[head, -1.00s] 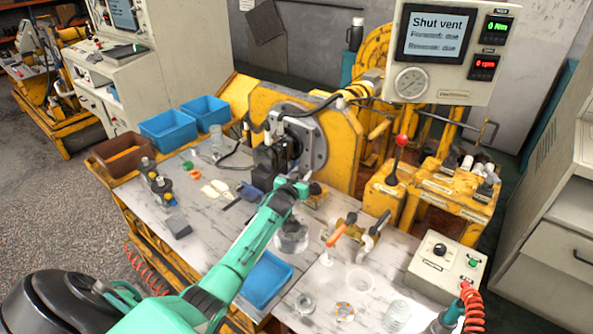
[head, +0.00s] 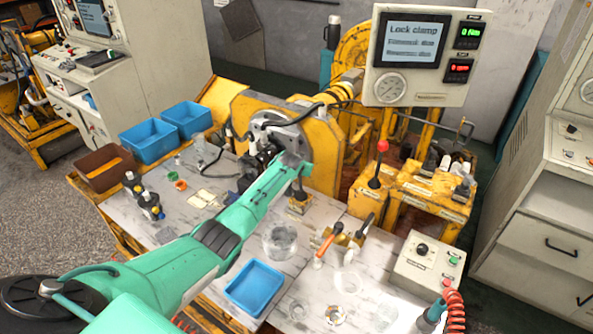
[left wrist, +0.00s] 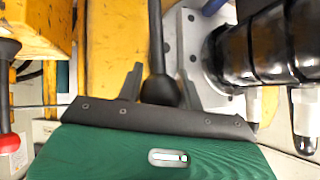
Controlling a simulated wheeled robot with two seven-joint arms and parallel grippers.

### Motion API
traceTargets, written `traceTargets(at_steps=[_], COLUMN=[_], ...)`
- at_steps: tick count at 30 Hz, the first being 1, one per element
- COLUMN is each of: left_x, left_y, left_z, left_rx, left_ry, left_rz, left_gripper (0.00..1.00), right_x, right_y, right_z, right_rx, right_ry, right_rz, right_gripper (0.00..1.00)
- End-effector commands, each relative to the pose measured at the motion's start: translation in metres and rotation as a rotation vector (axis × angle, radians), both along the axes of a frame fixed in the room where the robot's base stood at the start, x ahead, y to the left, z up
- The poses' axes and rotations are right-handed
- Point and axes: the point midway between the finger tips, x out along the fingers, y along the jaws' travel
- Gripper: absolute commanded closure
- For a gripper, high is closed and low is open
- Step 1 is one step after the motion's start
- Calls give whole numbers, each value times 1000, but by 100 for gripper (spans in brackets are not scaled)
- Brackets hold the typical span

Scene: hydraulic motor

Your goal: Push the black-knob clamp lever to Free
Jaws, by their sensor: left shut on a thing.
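The black-knob clamp lever shows in the left wrist view as a round black knob (left wrist: 161,92) on a dark rod running up the picture. My left gripper (left wrist: 160,84) has one finger on each side of the knob and is shut on it. In the head view my left arm reaches across the bench to the motor fixture, with the left gripper (head: 296,160) in front of the mounting plate. The knob cannot be made out there, as the hand hides that spot.
A black motor body (left wrist: 270,45) lies close right of the gripper. A red-knobbed lever (head: 376,165) stands right of the fixture. The screen (head: 414,40) reads "Lock clamp". A blue tray (head: 254,288), glass beakers and an orange-handled valve (head: 328,240) occupy the bench front.

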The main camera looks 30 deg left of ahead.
Motion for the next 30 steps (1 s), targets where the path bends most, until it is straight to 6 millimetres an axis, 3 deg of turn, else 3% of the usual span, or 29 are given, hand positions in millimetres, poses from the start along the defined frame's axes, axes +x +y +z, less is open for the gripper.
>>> traceTargets(at_steps=[12,26,27,30], left_x=[15,17,17,17], left_y=[-1,-1,-1,-1], left_z=[0,2,2,2], left_rx=[9,9,9,8], left_ry=[95,100,100,101], left_rz=[0,-1,-1,0], left_gripper=[100,100,59,42], right_x=[-1,-1,-1,-1], right_y=[17,7,6,5], right_z=[-15,-15,-15,-15], right_rx=[17,8,7,6], right_ry=[1,1,2,1], right_rz=[-1,2,2,2], right_gripper=[100,100,100,100])
